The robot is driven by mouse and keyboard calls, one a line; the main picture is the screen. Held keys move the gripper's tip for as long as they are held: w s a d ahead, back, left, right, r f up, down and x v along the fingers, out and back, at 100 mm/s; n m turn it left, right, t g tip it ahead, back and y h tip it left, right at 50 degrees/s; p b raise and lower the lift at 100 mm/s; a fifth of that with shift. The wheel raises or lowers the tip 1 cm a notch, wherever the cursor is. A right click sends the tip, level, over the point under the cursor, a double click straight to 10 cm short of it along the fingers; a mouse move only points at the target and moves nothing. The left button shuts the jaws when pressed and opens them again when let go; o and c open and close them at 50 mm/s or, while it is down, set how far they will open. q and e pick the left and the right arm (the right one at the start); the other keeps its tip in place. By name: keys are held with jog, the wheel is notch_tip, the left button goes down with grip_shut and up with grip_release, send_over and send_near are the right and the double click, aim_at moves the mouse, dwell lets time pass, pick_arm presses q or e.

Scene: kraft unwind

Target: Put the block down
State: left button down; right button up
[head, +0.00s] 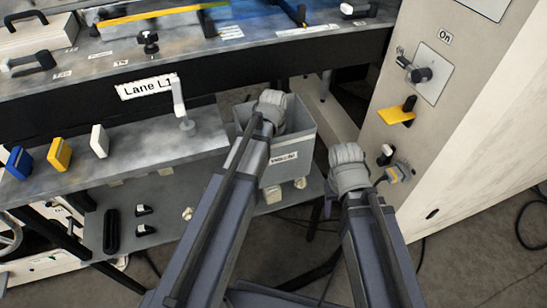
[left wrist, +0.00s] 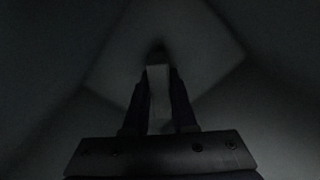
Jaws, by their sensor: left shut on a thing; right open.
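My left gripper (left wrist: 158,80) is shut on a pale block (left wrist: 159,96) in the dark left wrist view. Dim grey walls surround it. In the head view, my left wrist (head: 272,108) is over the grey bin (head: 290,152), which has a label on its front. The left fingers and the block are hidden there, behind my wrist and arm. My right gripper (head: 349,160) is right of the bin, in front of the pale cabinet, and is open; its fingertips are mostly hidden. Whether the block touches the bin floor is too dark to tell.
Blue (head: 18,162), yellow (head: 59,154) and white (head: 99,141) pieces stand on the grey shelf (head: 150,146) at left. A pale post (head: 181,105) stands near the shelf's right end. The cabinet (head: 470,110) at right has a knob and a yellow handle (head: 396,115).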

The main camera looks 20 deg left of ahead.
pick_arm(q)
jog(key=shift+f, duration=0.1)
jog(key=c, duration=0.7)
grip_release()
notch_tip(320, 180, up, 12)
jog(key=p, duration=1.2)
